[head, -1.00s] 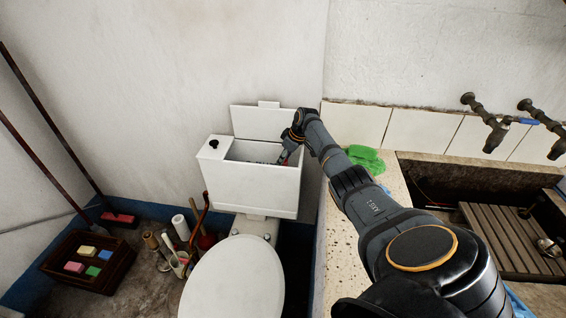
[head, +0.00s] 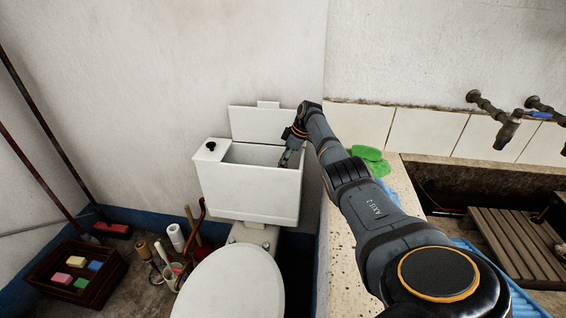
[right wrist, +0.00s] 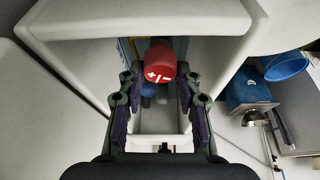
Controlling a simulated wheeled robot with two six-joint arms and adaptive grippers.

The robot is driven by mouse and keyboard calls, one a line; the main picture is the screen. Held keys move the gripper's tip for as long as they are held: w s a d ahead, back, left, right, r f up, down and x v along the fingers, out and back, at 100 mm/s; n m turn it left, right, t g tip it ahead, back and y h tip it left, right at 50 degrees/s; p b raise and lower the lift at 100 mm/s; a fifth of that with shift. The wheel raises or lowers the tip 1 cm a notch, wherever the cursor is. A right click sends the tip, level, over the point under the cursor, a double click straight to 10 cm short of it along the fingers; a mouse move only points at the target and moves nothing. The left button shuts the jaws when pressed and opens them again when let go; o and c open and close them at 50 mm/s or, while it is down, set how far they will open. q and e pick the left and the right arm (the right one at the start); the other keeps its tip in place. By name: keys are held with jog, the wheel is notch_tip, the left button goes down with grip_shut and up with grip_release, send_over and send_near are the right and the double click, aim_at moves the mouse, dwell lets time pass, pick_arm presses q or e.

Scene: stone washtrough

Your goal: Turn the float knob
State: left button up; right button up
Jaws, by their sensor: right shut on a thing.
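The float knob (right wrist: 161,62) is red with white plus and minus marks. It shows in the right wrist view, inside the open white cistern (head: 247,194), between the tips of my right gripper (right wrist: 158,78). The gripper is shut on it. In the head view my right gripper (head: 285,158) reaches down into the right end of the cistern, and I cannot make out the knob there. The cistern's lid (head: 258,125) stands upright behind the opening. My left gripper is not in view.
The cistern's walls stand close around my right gripper. A black button (head: 210,146) is on its left top. The toilet seat lid (head: 232,285) is below. A speckled ledge (head: 338,235) with a green cloth (head: 371,160) and the washtrough lie right.

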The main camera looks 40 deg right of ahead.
jog(key=shift+w+r, duration=0.2)
jog(key=o, duration=1.1)
jog(key=shift+w+f, duration=0.1)
jog(key=shift+f, duration=0.1)
jog(key=shift+o, duration=0.2)
jog(key=v, duration=1.2)
jog(key=shift+r, duration=0.15)
